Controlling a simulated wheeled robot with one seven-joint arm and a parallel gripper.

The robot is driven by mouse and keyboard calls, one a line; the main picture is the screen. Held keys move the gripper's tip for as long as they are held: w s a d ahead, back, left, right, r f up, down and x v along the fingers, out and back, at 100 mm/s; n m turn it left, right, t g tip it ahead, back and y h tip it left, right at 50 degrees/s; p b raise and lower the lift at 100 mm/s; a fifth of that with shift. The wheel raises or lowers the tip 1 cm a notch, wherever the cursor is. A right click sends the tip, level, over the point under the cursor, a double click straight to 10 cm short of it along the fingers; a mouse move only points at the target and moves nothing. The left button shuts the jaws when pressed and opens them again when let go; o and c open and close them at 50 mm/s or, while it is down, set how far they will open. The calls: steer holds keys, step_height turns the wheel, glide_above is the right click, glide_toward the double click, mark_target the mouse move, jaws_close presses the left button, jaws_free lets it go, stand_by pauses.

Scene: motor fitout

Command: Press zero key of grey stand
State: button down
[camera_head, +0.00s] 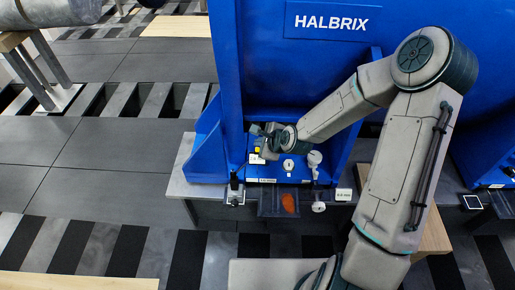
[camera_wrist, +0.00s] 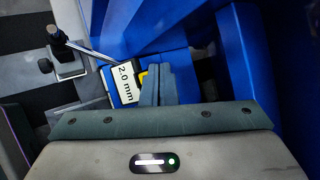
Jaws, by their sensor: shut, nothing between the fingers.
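My gripper (camera_head: 262,148) is at the end of my arm in front of the blue HALBRIX housing in the head view. In the wrist view its grey fingers (camera_wrist: 158,80) are together and empty. Just left of them is a white display (camera_wrist: 125,84) reading "2.0 mm", with a yellow part (camera_wrist: 143,76) beside the fingertips. Whether the fingers touch the yellow part I cannot tell. A small grey stand with a dark post (camera_wrist: 66,58) is at the left of the wrist view; it also shows in the head view (camera_head: 234,191). I cannot make out a marked zero key.
The blue housing (camera_head: 262,60) rises close behind and beside my gripper. White round pieces (camera_head: 289,166) stand right of it. A dark tray (camera_head: 270,203) with an orange piece (camera_head: 289,203) and a second display (camera_head: 343,195) are at the bench front.

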steer(key=shift+f, duration=0.15)
steer(key=shift+f, duration=0.25)
steer(key=shift+f+b, duration=0.45)
steer(key=shift+b, duration=0.05)
stand_by(0.8)
steer(key=shift+r, duration=0.1)
steer(key=shift+r+p, duration=0.75)
steer(key=shift+p, duration=0.05)
step_height(320, 180, up, 5)
steer(key=p, duration=0.4)
stand_by(0.8)
